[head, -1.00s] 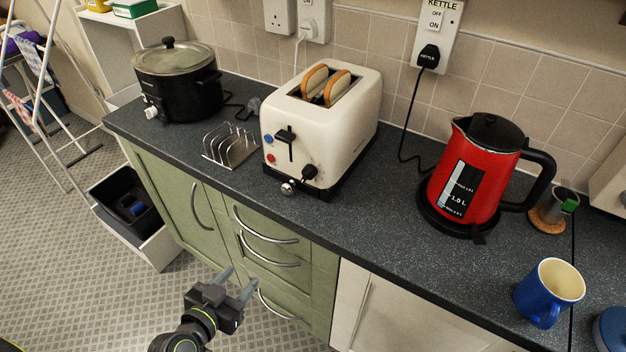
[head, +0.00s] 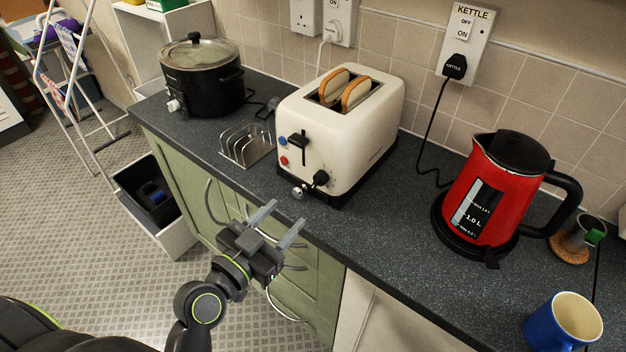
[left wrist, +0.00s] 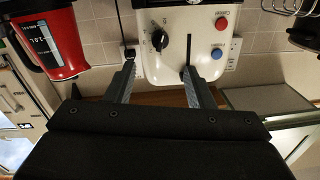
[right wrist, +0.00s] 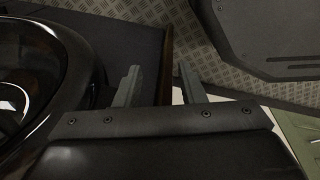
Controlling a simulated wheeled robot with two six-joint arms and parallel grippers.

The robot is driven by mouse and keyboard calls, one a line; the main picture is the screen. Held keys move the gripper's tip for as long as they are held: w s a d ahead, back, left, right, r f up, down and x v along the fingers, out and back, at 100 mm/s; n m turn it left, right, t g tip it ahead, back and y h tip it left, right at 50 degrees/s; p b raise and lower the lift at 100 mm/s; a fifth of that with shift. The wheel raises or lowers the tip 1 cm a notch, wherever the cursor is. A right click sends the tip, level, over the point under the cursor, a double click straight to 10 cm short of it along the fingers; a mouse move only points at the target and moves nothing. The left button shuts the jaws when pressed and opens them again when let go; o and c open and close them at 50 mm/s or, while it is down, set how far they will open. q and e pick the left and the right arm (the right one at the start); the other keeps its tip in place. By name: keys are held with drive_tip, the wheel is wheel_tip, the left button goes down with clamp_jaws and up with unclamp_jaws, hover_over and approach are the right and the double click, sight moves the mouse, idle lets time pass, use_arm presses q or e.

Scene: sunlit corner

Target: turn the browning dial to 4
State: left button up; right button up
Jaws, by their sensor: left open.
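The cream toaster (head: 338,128) stands on the worktop with two slices of bread in its slots. Its black browning dial (head: 320,178) is low on the front face, right of the lever (head: 300,142). In the left wrist view the toaster is upside down and the dial (left wrist: 160,40) shows with marks around it, too small to read surely. My left gripper (head: 286,217) is open and empty, in front of the worktop edge, below and apart from the dial. My right gripper (right wrist: 158,68) shows only in its wrist view, open and empty.
A wire toast rack (head: 247,145) and a black slow cooker (head: 205,85) stand left of the toaster. A red kettle (head: 500,190) and a blue mug (head: 562,325) stand to the right. Worktop between toaster and kettle is clear.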

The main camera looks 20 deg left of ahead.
sight(315, 184)
use_arm(q)
drive_tip(key=p+x, duration=0.2)
drive_tip(key=x, duration=0.7)
drive_tip(key=shift+r+p, duration=0.1)
drive_tip(key=shift+p, duration=0.3)
drive_tip(key=shift+w+d, duration=0.15)
drive_tip(key=shift+w, duration=0.55)
drive_tip(key=c, duration=1)
